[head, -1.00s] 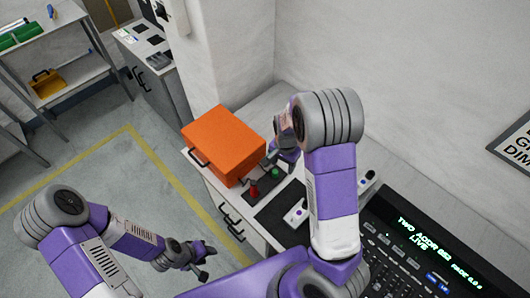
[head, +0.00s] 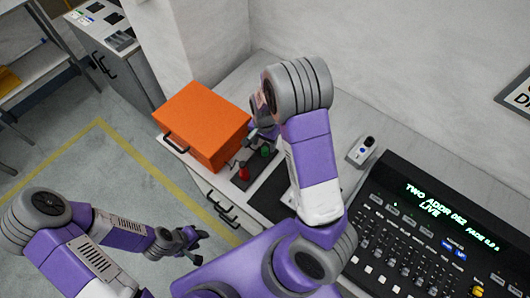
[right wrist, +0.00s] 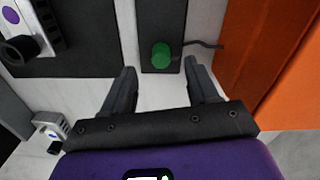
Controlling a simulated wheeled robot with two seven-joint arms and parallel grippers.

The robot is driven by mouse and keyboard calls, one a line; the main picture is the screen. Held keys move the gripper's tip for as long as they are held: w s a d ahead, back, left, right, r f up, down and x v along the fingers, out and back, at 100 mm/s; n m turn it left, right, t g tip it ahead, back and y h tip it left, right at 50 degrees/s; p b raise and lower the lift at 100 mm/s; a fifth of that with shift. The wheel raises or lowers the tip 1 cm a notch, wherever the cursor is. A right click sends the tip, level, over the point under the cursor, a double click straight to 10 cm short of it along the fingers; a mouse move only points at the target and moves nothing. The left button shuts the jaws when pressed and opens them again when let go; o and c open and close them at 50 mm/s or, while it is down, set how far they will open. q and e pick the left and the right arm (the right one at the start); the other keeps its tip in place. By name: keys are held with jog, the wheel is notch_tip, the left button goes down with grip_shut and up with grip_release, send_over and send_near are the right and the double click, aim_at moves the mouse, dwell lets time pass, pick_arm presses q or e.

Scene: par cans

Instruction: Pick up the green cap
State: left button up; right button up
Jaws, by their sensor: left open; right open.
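The green cap (head: 265,151) stands on a dark strip (head: 262,166) on the counter, beside the orange box. It also shows in the right wrist view (right wrist: 161,55), upright on the strip, a little beyond and between my fingertips. My right gripper (right wrist: 160,68) is open and empty, its fingers apart on either side of the cap's line. In the head view my right arm partly hides this gripper, close behind the cap. A red cap (head: 243,174) stands on the same strip, nearer. My left gripper (head: 197,238) is open and empty, low over the floor.
The orange box (head: 205,125) stands just left of the strip, and its wall shows close at the right in the right wrist view (right wrist: 270,60). A lighting console (head: 425,235) fills the right. A small white device (head: 362,150) lies on the counter. The wall rises behind.

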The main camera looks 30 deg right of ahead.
aim_at(265, 149)
jog(key=shift+w+d+f, duration=0.1)
jog(key=shift+f, duration=0.75)
notch_tip(265, 149, down, 4)
jog(key=shift+d+f+b, duration=0.1)
jog(key=shift+f+b, duration=0.1)
jog(key=shift+b, duration=0.45)
jog(key=shift+r, duration=0.1)
grip_shut()
